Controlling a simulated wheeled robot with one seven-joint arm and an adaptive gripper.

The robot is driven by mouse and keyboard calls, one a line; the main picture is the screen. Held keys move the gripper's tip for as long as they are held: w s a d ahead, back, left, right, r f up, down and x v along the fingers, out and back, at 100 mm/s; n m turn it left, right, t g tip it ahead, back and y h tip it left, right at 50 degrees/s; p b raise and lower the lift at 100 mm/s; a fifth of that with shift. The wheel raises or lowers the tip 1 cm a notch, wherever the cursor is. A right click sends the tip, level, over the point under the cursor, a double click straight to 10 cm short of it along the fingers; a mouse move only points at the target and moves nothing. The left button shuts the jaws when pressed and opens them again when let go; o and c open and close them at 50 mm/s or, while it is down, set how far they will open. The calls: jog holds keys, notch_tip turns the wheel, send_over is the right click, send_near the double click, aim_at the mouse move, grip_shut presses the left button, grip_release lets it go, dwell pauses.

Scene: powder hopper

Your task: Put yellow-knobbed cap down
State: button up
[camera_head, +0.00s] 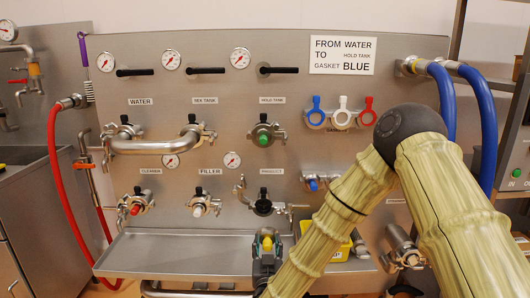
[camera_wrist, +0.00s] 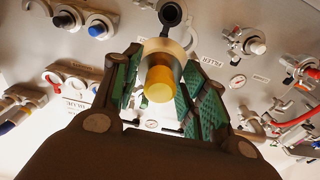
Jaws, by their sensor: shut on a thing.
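The yellow-knobbed cap is between the fingers of my gripper; its yellow knob (camera_wrist: 158,86) faces the wrist camera, with a paler metallic disc behind it. The gap between cap and tray cannot be told.
A yellow bin (camera_head: 341,246) stands right of my gripper, partly behind my arm. Red, white and blue gaskets (camera_head: 343,114) hang at the upper right. A bent pipe (camera_head: 150,146) joins two ports. Blue hoses (camera_head: 487,120) hang right. The tray's left part is clear.

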jog(key=shift+w+d+f, duration=0.25)
jog(key=shift+d+f, duration=0.3)
jog(key=shift+f, duration=0.3)
jog(key=s+d+f, duration=0.4)
jog(key=d+f, duration=0.9)
jog(key=d, duration=0.2)
jog(key=s+r+p, duration=0.3)
jog(key=r+p, duration=0.4)
jog(key=r, duration=0.2)
jog(key=s+r+p, duration=0.4)
jog(key=r+p, duration=0.4)
jog(key=s+f, duration=0.6)
jog(key=f, duration=0.1)
jog(key=shift+d+f, duration=0.3)
